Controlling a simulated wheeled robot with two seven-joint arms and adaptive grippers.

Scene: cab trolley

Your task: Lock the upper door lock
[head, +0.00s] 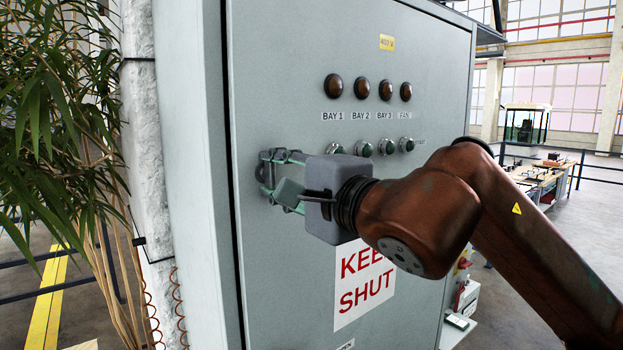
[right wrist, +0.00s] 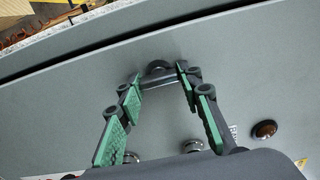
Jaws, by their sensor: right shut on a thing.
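The upper door lock (right wrist: 158,68) shows in the right wrist view as a small dark round piece on the grey cabinet door (head: 290,40). A short grey bar lies just in front of it, between my fingertips. My right gripper (right wrist: 158,79) has its green-padded fingers closed in on the lock from both sides. In the head view my right gripper (head: 268,178) is at the left edge of the door, above the "KEEP SHUT" sign (head: 362,285). There the gripper hides most of the lock, and I cannot tell its turn. My left gripper is out of view.
A leafy plant (head: 45,110) and a white rough column (head: 148,130) stand left of the cabinet. A workbench (head: 540,180) stands farther back right.

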